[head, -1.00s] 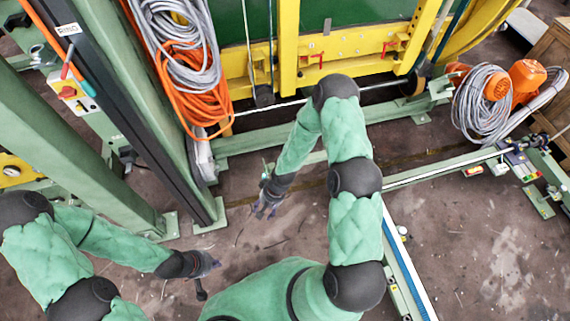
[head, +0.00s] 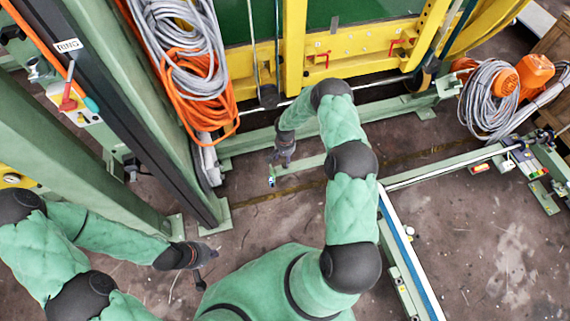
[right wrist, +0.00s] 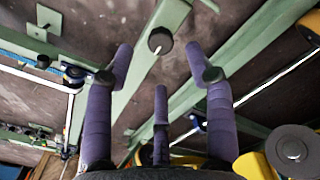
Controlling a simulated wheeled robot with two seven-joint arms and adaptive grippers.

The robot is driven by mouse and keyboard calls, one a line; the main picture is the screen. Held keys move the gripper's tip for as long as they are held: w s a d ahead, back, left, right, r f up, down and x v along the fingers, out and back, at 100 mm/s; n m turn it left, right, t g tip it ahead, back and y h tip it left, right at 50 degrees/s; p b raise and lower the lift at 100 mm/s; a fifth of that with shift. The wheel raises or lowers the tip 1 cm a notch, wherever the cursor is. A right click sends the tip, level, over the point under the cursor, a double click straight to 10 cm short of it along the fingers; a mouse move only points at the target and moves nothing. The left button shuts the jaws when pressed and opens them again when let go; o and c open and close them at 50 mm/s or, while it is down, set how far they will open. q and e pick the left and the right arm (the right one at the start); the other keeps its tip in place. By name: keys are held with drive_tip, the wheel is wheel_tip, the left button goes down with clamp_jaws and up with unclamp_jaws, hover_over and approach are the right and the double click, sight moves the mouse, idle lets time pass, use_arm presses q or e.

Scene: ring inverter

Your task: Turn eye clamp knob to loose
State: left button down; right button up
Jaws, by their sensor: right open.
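My right gripper (head: 283,158) hangs over the floor beyond my arm, near the end of a green bar (head: 310,163). In the right wrist view its purple-wrapped fingers (right wrist: 158,68) are spread apart with nothing between them. A dark round knob (right wrist: 160,40) on a green beam shows just beyond the fingertips, not touched. I cannot tell for sure whether it is the eye clamp knob. In the head view a small pale and blue part (head: 272,181) sits just below the gripper. My left gripper (head: 207,254) is over bare floor at lower left, too small to read its opening.
A green post (head: 180,110) with grey and orange cable coils (head: 195,90) stands left. A yellow frame (head: 350,55) closes the back. A pale rail (head: 410,262) and crossbeam run on the right. Floor between the post and my arm is bare.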

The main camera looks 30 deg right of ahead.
sight(285, 164)
drive_tip(key=shift+f+b, duration=0.65)
drive_tip(key=shift+f, duration=2.05)
drive_tip(key=shift+c, duration=0.3)
clamp_jaws()
